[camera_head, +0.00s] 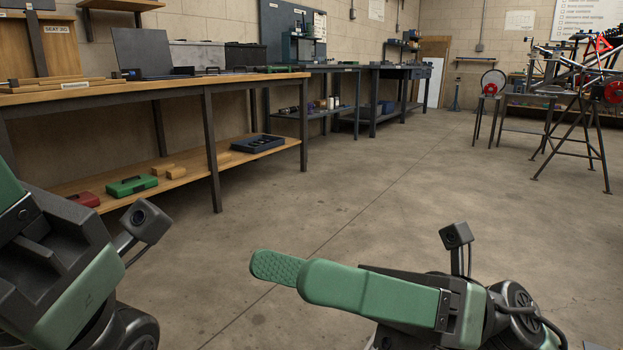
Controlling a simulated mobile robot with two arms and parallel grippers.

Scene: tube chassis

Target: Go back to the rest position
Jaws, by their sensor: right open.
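My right gripper (286,272) is at the lower middle of the head view, fingers pointing left. Its green fingers are seen from the side, one partly behind the other, and a textured pad shows on the far one. It is open, with nothing visible between the fingers, over bare floor. My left gripper (10,192) is at the left edge. Only part of a green finger and its dark body show; the fingertips are outside the picture, so its opening cannot be seen.
A long wooden workbench (110,90) with a lower shelf runs along the left wall. Darker benches (375,72) stand farther back. A tube chassis (590,62) rests on stands at the right. The concrete floor (390,185) between them is clear.

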